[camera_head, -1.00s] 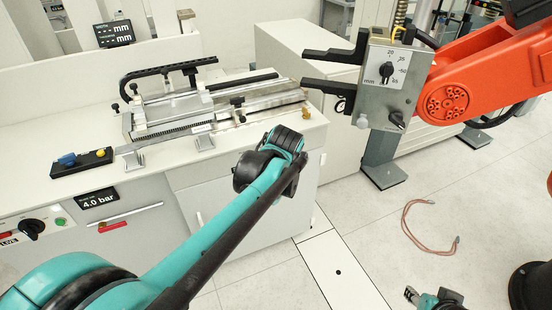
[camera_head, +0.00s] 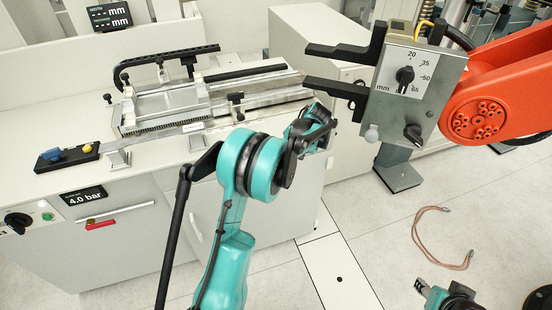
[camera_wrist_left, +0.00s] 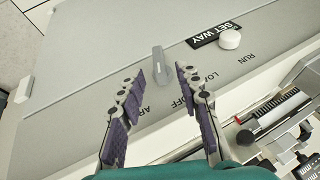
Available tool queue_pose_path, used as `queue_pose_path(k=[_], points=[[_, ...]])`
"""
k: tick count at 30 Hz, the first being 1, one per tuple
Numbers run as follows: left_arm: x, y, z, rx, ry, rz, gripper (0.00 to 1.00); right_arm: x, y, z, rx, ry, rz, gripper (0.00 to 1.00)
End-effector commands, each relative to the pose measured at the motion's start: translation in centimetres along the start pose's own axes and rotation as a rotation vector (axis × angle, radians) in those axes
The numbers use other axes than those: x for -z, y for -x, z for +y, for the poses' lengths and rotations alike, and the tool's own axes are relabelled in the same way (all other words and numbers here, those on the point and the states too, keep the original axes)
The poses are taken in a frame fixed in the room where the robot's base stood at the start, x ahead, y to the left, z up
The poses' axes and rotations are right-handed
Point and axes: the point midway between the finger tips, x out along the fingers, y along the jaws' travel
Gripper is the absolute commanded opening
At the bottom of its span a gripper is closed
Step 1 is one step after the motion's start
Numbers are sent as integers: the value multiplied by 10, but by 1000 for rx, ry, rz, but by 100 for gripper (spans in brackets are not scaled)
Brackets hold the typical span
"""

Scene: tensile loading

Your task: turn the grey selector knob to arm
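The grey selector knob (camera_wrist_left: 159,66) stands on a grey panel (camera_wrist_left: 100,60) in the left wrist view. The partly covered ARM label and the OFF, LOAD and RUN labels lie around it. Its narrow handle runs roughly up and down in that view; I cannot tell which label it points at. My left gripper (camera_wrist_left: 160,105) is open, its purple-padded fingers apart, with the knob beyond the gap and nothing held. In the head view my left gripper (camera_head: 318,125) is beside the bench end, and I cannot make out this knob there. My right gripper (camera_head: 421,287) is low at the right.
A white button (camera_wrist_left: 229,39) sits by the SET WAY label. The test bench (camera_head: 65,120) carries a clamping fixture (camera_head: 190,105). An orange robot arm (camera_head: 500,95) holds a control box (camera_head: 425,95) with black jaws near my left arm. A copper cable (camera_head: 425,240) lies on the floor.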

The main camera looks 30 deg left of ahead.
Motion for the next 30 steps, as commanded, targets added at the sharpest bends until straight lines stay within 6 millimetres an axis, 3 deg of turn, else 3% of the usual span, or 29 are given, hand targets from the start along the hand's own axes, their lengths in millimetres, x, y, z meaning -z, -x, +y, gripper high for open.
queue_pose_path(k=[9,18,22,30], points=[[-1,-52,1,0,0,0,34,-10,-15,0,0,0,0,40],[0,-56,0,0,-2,1,34,-10,-15,0,0,0,0,40],[0,-56,0,0,-2,1,3,-10,-15,0,0,0,0,40],[0,-56,2,22,-13,2,0,-11,-16,0,0,0,0,40]])
